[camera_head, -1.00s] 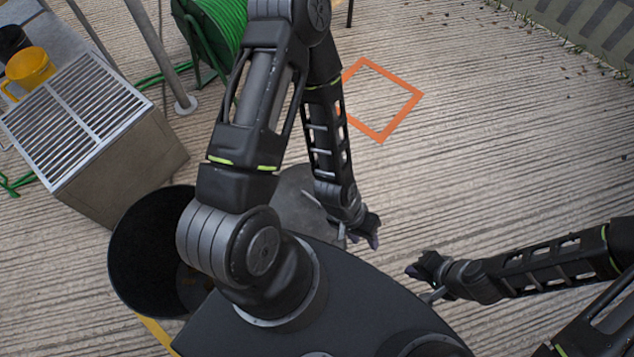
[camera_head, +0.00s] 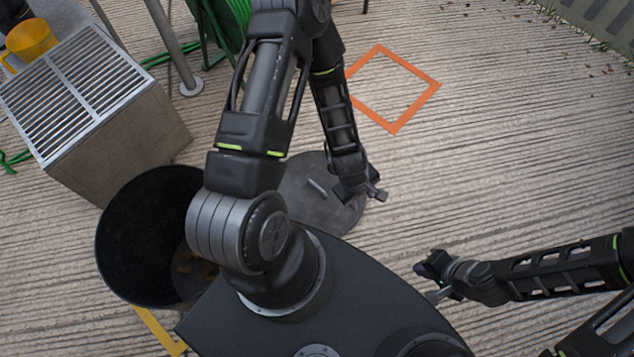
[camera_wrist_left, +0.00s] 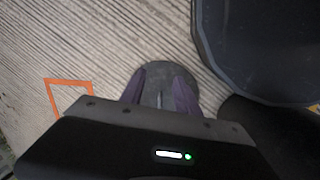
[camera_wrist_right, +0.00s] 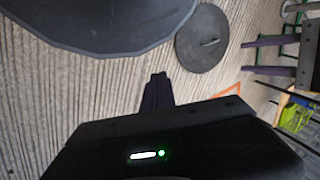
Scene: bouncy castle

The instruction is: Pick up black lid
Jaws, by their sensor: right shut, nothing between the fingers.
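The black lid (camera_head: 300,215) is a dark round disc with a bar handle (camera_head: 317,187), lying flat on the ground. My left arm hides part of it in the head view. My left gripper (camera_head: 360,194) is open and empty over the lid's right part. In the left wrist view, the lid (camera_wrist_left: 158,70) shows beyond and between the purple fingers (camera_wrist_left: 160,92), with its handle between them, apparently farther down. The right wrist view shows the whole lid (camera_wrist_right: 190,62), with my left gripper's fingers (camera_wrist_right: 265,55) apart beside it. My right gripper (camera_head: 433,272) is shut and empty, away from the lid.
An open black bin (camera_head: 130,210) stands left of the lid beside my base. A grated box (camera_head: 115,150), a metal pole (camera_head: 175,60) and a green hose reel (camera_head: 225,30) stand farther back. An orange square outline (camera_head: 410,110) marks the ground. Ground to the right is clear.

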